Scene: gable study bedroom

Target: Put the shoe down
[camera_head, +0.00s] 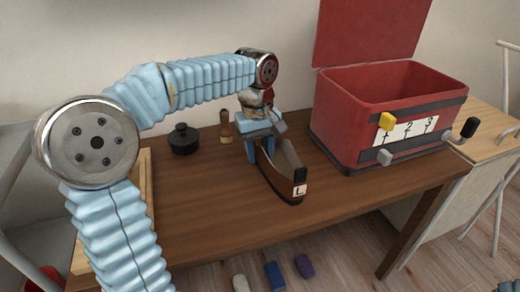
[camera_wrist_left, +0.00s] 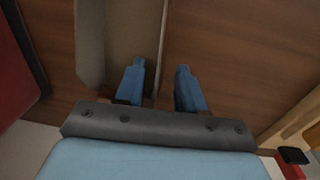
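The shoe (camera_head: 297,189), dark brown with a pale interior and a white "L" label, is upright on the brown table (camera_head: 215,205). It appears to rest on the tabletop. My left gripper (camera_head: 261,152) points down at its far end. In the left wrist view, the fingers of my left gripper (camera_wrist_left: 160,68) are apart, one on each side of the shoe's side wall (camera_wrist_left: 159,45). A gap shows beside the wall, so the gripper looks open around it, not closed on it. My right gripper is not in view.
A red open box (camera_head: 340,125) with numbers and several levers stands right of the shoe. A black pot (camera_head: 183,141) and a small brown bottle (camera_head: 225,128) stand behind. Blue (camera_head: 274,275) and purple (camera_head: 305,265) items lie on the floor.

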